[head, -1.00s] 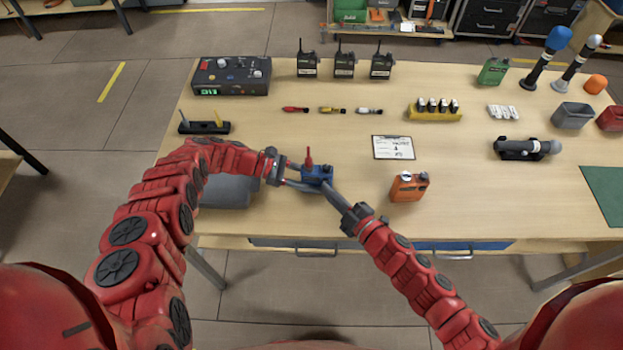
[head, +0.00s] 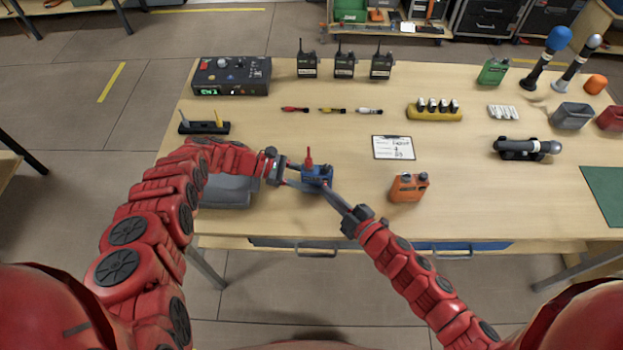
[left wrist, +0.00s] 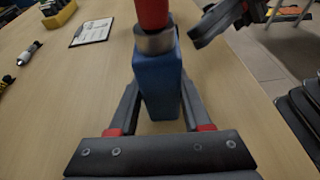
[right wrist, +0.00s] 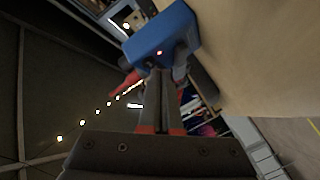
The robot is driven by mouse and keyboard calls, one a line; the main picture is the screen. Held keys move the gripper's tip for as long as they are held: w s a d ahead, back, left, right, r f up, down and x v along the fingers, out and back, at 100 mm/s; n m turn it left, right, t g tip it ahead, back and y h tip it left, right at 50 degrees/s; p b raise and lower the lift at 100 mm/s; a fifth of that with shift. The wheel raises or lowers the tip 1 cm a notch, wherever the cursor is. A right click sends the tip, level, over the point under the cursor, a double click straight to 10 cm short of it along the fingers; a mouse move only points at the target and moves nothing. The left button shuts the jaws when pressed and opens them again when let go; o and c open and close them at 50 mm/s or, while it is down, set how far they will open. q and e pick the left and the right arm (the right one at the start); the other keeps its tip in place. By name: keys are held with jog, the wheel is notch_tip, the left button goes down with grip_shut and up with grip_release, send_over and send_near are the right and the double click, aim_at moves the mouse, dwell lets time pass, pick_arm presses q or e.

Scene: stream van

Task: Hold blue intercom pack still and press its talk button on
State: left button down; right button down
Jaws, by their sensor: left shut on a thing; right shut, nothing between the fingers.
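The blue intercom pack (head: 315,175), with a red antenna on top, stands upright near the table's front edge. In the left wrist view the pack (left wrist: 158,85) sits between the two fingers, the red antenna base and a metal collar above it. My left gripper (head: 302,180) is shut on the pack from the left. My right gripper (head: 326,190) is shut and empty, its tips at the pack's front right. In the right wrist view the closed tips (right wrist: 163,72) are close to the pack (right wrist: 160,35), where a small light dot shows. I cannot tell whether they touch; the talk button is not clear.
An orange pack (head: 408,187) stands to the right and a clipboard (head: 393,148) lies behind. A grey tray-like thing (head: 228,192) is partly hidden by my left arm. Black packs (head: 344,62) and a control box (head: 231,77) stand at the back.

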jog(key=shift+s, duration=0.2)
jog(key=shift+s+a, duration=0.15)
jog(key=shift+s, duration=1.35)
jog(key=shift+s+a, duration=0.1)
jog(key=shift+s, duration=1.4)
pick_arm(q)
jog(key=shift+c, duration=1.4)
grip_release()
